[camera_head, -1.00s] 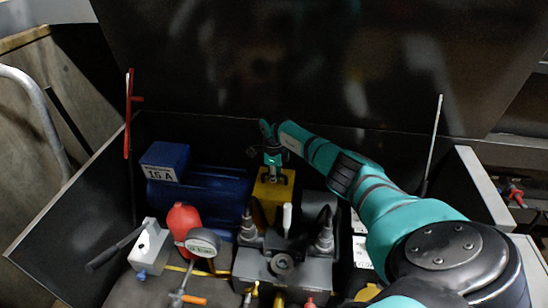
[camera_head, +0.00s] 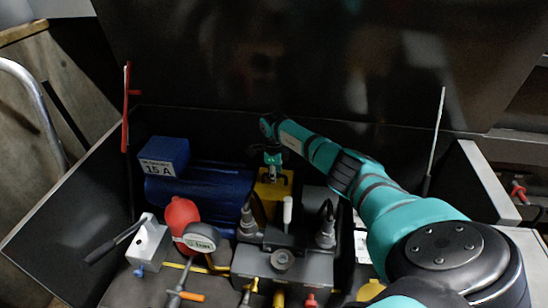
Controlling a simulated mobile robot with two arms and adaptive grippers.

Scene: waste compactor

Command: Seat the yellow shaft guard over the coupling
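The yellow shaft guard (camera_head: 270,194) sits between the blue motor (camera_head: 203,192) and the dark pump parts to its right, behind the grey valve block. My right gripper (camera_head: 272,176) points down at the top of the guard. Its fingers are small and overlap the guard's upper part, so whether they are shut on it cannot be told. The coupling is hidden, and whether the guard is fully down over it cannot be told. My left gripper is not in view.
A grey valve block (camera_head: 283,265) with black connectors stands in front of the guard. A red accumulator (camera_head: 181,216), a pressure gauge (camera_head: 200,238) and a hand pump (camera_head: 149,245) stand front left. The raised dark lid (camera_head: 300,60) is behind my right arm.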

